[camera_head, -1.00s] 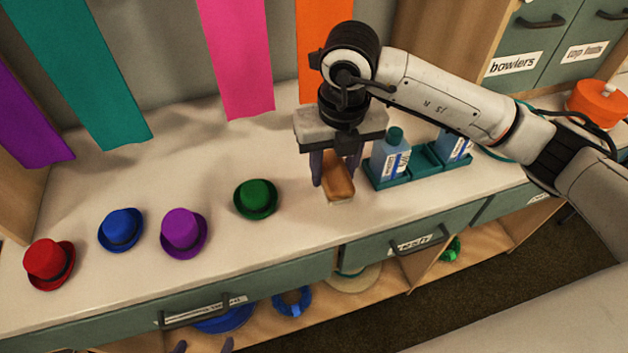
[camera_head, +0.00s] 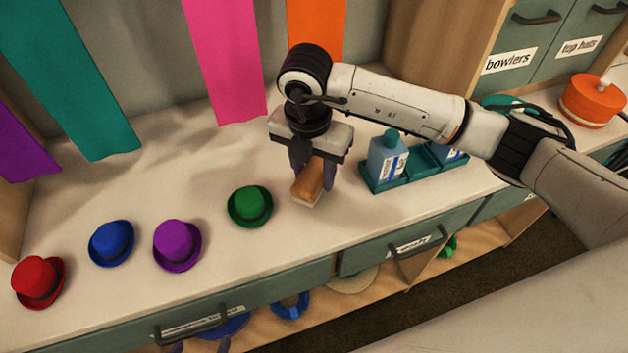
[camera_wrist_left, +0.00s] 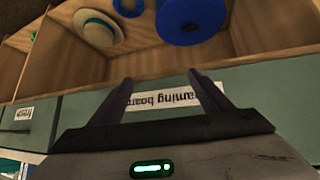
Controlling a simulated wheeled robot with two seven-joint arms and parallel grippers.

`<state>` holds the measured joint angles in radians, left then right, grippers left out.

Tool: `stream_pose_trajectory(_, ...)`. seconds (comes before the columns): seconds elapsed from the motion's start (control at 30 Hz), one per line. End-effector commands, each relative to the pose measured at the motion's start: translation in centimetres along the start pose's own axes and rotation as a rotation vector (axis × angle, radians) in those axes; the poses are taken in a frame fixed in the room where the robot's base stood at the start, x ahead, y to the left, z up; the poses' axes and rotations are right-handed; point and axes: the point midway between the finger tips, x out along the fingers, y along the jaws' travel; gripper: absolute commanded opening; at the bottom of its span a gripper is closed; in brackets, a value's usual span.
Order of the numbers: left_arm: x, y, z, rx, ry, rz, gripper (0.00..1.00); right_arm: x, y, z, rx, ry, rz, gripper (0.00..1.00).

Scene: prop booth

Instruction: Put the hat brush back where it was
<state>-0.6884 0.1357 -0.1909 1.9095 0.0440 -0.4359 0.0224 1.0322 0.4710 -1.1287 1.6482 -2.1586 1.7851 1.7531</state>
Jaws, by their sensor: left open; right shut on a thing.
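The hat brush (camera_head: 307,184), with a brown wooden back and a pale underside, is held tilted between the fingers of my right gripper (camera_head: 313,180). It is right of the green hat (camera_head: 250,206) and left of the teal bottle tray (camera_head: 378,187). I cannot tell whether its lower end touches the counter. My left gripper (camera_head: 201,346) shows only its fingertips at the bottom edge of the head view. In the left wrist view it is open and empty (camera_wrist_left: 165,95), in front of a labelled green drawer (camera_wrist_left: 260,92).
Red (camera_head: 38,281), blue (camera_head: 111,243) and purple (camera_head: 177,245) hats stand on the counter (camera_head: 110,310) to the left. A blue bottle (camera_head: 387,158) stands in the tray. Counter behind the hats is clear.

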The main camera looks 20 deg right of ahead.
Motion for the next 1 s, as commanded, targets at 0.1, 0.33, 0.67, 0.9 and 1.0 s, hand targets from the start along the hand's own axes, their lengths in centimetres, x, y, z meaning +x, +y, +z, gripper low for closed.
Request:
stream_pose_trajectory(0.1,-0.2,0.0,-0.1,0.000,0.000,0.000,0.72,1.7,-0.1,-0.3,0.000,0.003,-0.003,0.18)
stream_pose_trajectory(0.33,-0.2,0.0,-0.2,0.000,0.000,0.000,0.72,3.1,0.0,-0.4,0.000,0.000,0.000,0.18)
stream_pose_trajectory(0.67,0.0,0.0,0.0,0.000,-0.001,0.000,0.72,3.4,0.0,-0.4,-0.001,0.000,-0.001,0.54)
stream_pose_trajectory(0.9,0.0,0.0,0.0,0.000,0.000,-0.001,0.72,3.4,0.0,-0.4,-0.001,0.001,-0.001,0.57)
stream_pose_trajectory(1.0,-0.1,0.0,-0.2,0.000,0.000,-0.001,0.72,3.1,0.0,-0.4,-0.001,0.000,-0.001,0.57)
